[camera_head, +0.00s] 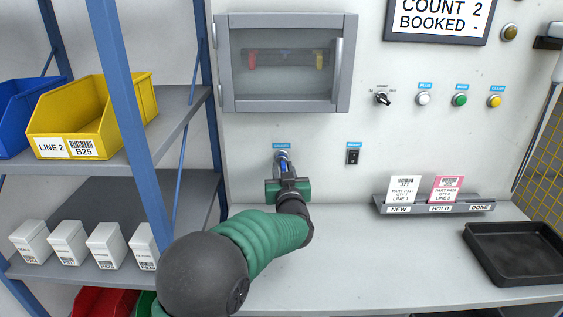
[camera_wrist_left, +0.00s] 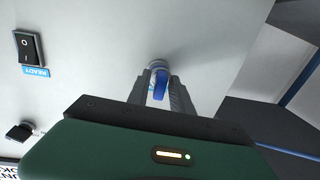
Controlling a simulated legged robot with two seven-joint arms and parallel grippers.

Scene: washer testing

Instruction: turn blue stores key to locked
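The blue stores key (camera_wrist_left: 161,83) sits in a round lock on the white wall panel, under a small blue label. My left gripper (camera_head: 283,166) reaches it from the front, below the glazed cabinet. In the left wrist view its two fingers (camera_wrist_left: 162,95) stand close on either side of the blue key. A small pale gap seems to show beside the key, so I cannot tell whether the fingers press on it. In the head view the gripper mostly hides the key. The lock's markings are not readable. My right gripper is not in view.
The glazed cabinet (camera_head: 285,107) hangs above the lock. A black rocker switch (camera_head: 353,157) is to the right, with a selector knob (camera_head: 383,98) and several buttons above. A card rack (camera_head: 436,206) and black tray (camera_head: 516,252) stand on the bench. A blue-post shelf (camera_head: 122,90) borders the left.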

